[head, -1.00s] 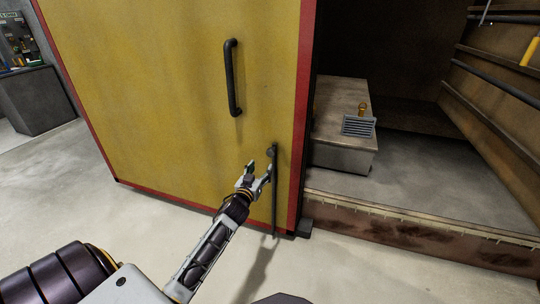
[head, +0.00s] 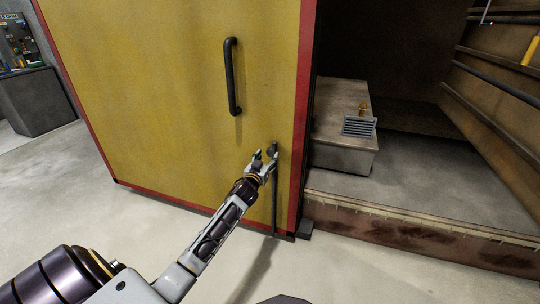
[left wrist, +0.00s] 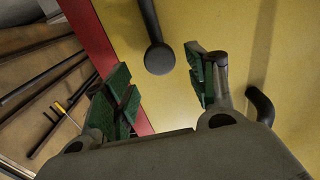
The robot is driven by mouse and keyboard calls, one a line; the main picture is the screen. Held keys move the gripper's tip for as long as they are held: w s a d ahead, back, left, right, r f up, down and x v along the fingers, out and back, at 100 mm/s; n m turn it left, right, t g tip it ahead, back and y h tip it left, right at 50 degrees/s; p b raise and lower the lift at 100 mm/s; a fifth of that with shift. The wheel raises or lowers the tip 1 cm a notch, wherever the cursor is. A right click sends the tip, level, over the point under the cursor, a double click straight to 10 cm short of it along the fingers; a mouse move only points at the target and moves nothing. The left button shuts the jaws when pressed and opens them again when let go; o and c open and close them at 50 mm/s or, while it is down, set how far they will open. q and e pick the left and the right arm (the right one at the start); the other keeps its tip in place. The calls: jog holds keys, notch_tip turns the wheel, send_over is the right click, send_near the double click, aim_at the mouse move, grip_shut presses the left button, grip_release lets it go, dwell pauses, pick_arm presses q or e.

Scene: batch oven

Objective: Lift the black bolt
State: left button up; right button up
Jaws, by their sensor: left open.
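The black bolt (head: 275,205) is a thin upright rod low on the yellow door (head: 170,90), close to its red edge, with a round knob at its upper end. In the left wrist view the bolt (left wrist: 150,22) comes in from the top and its round knob (left wrist: 159,58) shows between the finger lines, just beyond the tips. My left gripper (head: 266,158) is open at the bolt's upper end and partly hides it. It also shows in the left wrist view (left wrist: 158,80), with nothing between its green pads. Contact cannot be told. My right gripper is out of view.
A black door handle (head: 232,77) is fixed above and left of the bolt. Right of the door is the open oven chamber with a grey block (head: 342,155) bearing a vent grille (head: 358,126). The pale floor at left is clear.

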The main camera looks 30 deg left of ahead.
aim_at(270, 152)
pick_arm(q)
jog(key=shift+x, duration=1.05)
jog(key=shift+b+x, duration=0.4)
jog(key=shift+x, duration=0.4)
jog(key=shift+w+a, duration=0.15)
jog(key=shift+w, duration=0.25)
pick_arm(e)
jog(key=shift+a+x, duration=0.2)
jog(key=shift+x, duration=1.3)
pick_arm(q)
jog(key=shift+c, duration=0.4)
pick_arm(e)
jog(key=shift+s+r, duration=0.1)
pick_arm(q)
grip_shut()
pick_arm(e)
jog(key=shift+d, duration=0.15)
